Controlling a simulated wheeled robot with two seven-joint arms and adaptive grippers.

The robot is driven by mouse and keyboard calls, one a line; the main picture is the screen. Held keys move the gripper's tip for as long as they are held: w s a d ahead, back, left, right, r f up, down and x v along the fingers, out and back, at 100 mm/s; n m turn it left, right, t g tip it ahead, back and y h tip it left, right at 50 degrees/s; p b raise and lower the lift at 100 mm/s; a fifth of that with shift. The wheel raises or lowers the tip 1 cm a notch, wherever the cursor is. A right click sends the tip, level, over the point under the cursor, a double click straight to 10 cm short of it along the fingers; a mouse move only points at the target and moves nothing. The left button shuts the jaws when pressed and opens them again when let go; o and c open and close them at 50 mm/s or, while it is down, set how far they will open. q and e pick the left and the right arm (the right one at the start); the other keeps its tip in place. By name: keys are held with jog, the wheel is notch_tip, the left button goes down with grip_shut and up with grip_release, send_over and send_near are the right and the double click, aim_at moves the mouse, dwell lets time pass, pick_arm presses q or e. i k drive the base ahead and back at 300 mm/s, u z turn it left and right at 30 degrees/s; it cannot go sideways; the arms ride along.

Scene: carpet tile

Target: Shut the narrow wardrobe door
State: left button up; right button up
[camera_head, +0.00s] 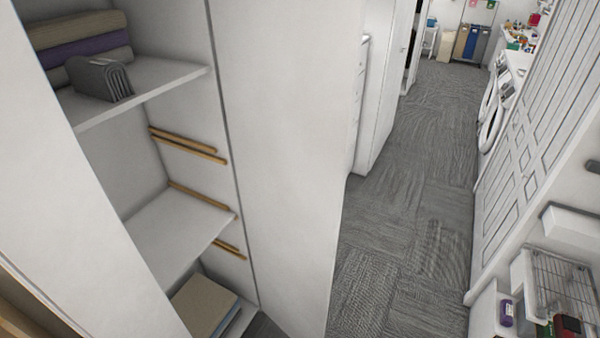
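The white wardrobe stands open at the left, with its shelves (185,235) showing. A tall plain white panel (285,150) meets the wardrobe's inner right wall at a dark vertical seam. It looks like the narrow door standing open, but no handle or hinge shows, so I cannot be sure. Another white panel (70,215) runs down the wardrobe's left side; I cannot tell whether it is a door or a side wall. The lower end of the tall panel is cut off by the frame. Neither of my grippers is in view.
Grey carpet (400,240) leaves a clear aisle to the right. White panelled doors (535,140) and a wire rack (562,285) bound it on the right.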

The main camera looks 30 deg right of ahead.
aim_at(289, 69)
jog(key=u, duration=0.2)
jog(key=k, duration=0.15)
jog(key=u, duration=2.85)
jog(key=k, duration=2.55)
jog(key=z, duration=1.95)
